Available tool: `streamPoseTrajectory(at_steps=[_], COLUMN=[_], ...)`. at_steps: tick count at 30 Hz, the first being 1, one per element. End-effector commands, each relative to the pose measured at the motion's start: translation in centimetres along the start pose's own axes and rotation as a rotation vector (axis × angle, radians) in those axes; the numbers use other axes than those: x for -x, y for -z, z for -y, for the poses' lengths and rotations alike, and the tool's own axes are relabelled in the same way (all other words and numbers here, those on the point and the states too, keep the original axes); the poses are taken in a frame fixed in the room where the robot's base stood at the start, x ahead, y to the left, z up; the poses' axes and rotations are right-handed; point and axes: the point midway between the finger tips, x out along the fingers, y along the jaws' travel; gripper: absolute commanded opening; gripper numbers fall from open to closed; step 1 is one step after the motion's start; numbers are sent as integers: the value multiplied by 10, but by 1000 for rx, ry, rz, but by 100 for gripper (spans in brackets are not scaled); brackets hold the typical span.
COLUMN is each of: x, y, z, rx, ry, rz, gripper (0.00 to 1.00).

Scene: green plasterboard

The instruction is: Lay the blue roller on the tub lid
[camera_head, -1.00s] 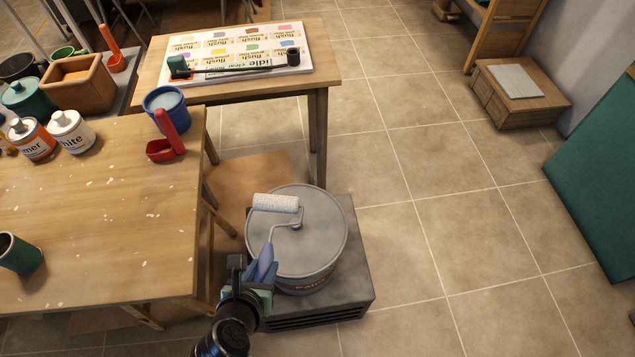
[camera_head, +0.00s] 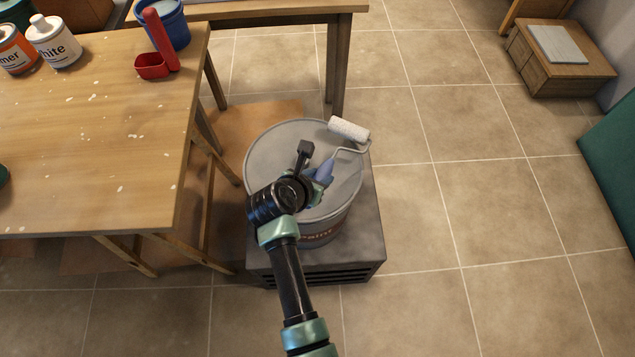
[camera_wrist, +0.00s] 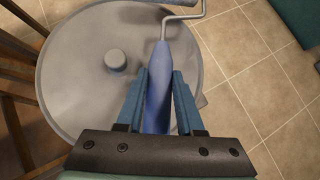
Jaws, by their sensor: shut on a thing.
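The blue roller has a blue handle (camera_wrist: 158,88), a bent wire frame and a white fluffy sleeve (camera_head: 349,129). My gripper (camera_head: 322,178) is shut on the handle; in the wrist view its two blue fingers (camera_wrist: 158,92) press the handle from both sides. The roller is over the right part of the tub lid (camera_head: 270,150), a round grey disc with a small knob (camera_wrist: 115,60). The sleeve reaches past the lid's far right rim. I cannot tell whether the roller touches the lid.
The paint tub (camera_head: 325,232) stands on a dark grey slatted box (camera_head: 366,240). Open tiled floor (camera_head: 480,190) lies to the right.

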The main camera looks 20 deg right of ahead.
Motion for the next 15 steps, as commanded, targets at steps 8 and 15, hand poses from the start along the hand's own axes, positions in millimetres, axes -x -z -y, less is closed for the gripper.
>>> streamPoseTrajectory(at_steps=[8, 15], x=[-26, -27], y=[24, 25], z=[0, -1], rx=[1, 0], ry=[0, -2], rz=[1, 3], gripper=[0, 0])
